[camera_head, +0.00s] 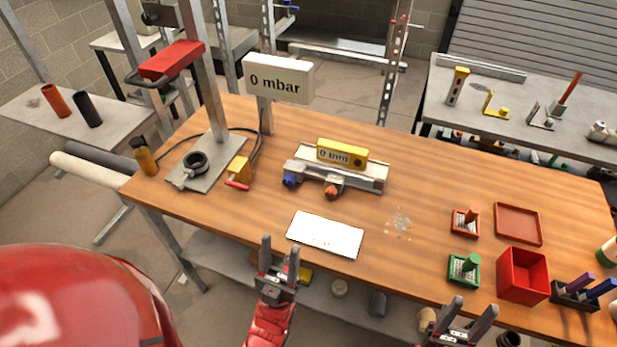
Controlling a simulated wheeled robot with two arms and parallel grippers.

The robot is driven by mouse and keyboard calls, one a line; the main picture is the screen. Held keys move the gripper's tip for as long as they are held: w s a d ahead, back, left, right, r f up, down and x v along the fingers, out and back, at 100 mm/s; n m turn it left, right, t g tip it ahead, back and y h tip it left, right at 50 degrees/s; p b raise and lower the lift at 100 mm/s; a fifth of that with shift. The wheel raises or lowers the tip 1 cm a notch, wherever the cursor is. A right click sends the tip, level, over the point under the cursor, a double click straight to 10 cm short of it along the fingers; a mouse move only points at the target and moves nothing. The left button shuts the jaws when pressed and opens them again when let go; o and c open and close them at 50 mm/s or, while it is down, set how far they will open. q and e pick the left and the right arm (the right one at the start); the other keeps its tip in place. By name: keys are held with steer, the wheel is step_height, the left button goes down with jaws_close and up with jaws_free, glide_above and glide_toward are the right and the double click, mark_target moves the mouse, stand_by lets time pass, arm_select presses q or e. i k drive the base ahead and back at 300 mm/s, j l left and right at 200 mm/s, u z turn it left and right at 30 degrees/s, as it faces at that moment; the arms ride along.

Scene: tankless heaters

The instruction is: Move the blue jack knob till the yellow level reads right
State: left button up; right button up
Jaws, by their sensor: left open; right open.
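The blue jack knob (290,180) is at the left front of a grey metal fixture (370,183) on the wooden table. The yellow level (328,146) lies on top of the fixture; its small display seems to read 0 mm, but the text is blurred. An orange-red knob (332,193) is at the fixture's front middle. My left gripper (279,252) is open and empty at the table's front edge, below the white sheet and apart from the blue knob. My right gripper (468,312) is open and empty, lower right, near the front edge.
A white sheet (325,234) lies in front of the fixture. A stand with a "0 mbar" display (278,80) and a yellow valve with red handle (238,171) are to the left. A red bin (522,275) and small trays are on the right. The table's middle right is mostly clear.

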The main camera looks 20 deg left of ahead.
mark_target(288, 180)
steer(key=l+u, duration=0.15)
steer(key=u, duration=0.25)
steer(key=l+u, duration=0.2)
steer(key=u, duration=0.2)
steer(key=l+u, duration=0.2)
steer(key=u, duration=0.2)
